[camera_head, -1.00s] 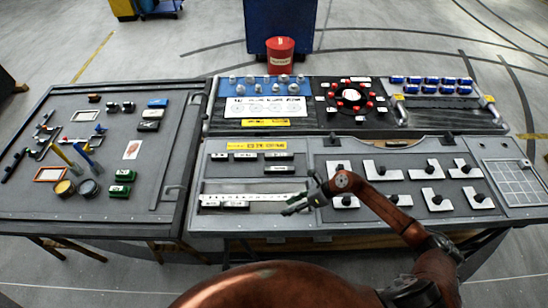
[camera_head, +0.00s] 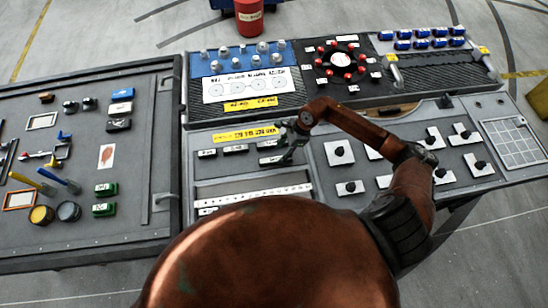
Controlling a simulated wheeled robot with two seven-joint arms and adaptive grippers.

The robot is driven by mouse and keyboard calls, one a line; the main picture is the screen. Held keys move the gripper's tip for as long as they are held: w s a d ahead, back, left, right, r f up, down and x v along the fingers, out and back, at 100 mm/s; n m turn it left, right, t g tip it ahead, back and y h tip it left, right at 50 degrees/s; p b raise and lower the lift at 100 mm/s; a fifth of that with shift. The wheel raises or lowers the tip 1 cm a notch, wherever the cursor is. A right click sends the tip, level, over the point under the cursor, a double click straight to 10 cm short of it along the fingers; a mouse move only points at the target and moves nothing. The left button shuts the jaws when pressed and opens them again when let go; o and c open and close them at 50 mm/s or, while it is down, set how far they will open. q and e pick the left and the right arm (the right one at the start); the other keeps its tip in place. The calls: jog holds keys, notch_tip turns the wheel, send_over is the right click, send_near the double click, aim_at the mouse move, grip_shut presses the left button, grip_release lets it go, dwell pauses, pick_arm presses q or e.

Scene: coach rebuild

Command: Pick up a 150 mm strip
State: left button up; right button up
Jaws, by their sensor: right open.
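Several short dark strips with pale labels lie in a recess under a yellow label, such as the strip at the left (camera_head: 207,153) and the one beside it (camera_head: 236,148). I cannot read which are 150 mm. My right gripper (camera_head: 287,157) is open, beside the right-hand strips (camera_head: 268,145) and partly over them. I cannot tell whether it touches one. A long pale strip with holes (camera_head: 252,199) lies in the lower recess, partly hidden by my body. My left gripper is out of view.
White plates with dark knobs (camera_head: 339,153) fill the right panel. Behind are a raised board with red-knobbed ring (camera_head: 341,60), blue cylinders (camera_head: 421,39) and a red canister (camera_head: 249,18). A dark table (camera_head: 130,190) with tools stands at the left.

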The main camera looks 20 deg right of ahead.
aim_at(276, 159)
jog(key=shift+p+x, duration=0.5)
jog(key=shift+x, duration=0.65)
jog(key=x, duration=0.2)
jog(key=shift+w+a+f, duration=0.1)
jog(key=shift+f, duration=0.3)
jog(key=c, duration=1)
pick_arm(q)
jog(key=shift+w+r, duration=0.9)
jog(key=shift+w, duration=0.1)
pick_arm(e)
grip_shut()
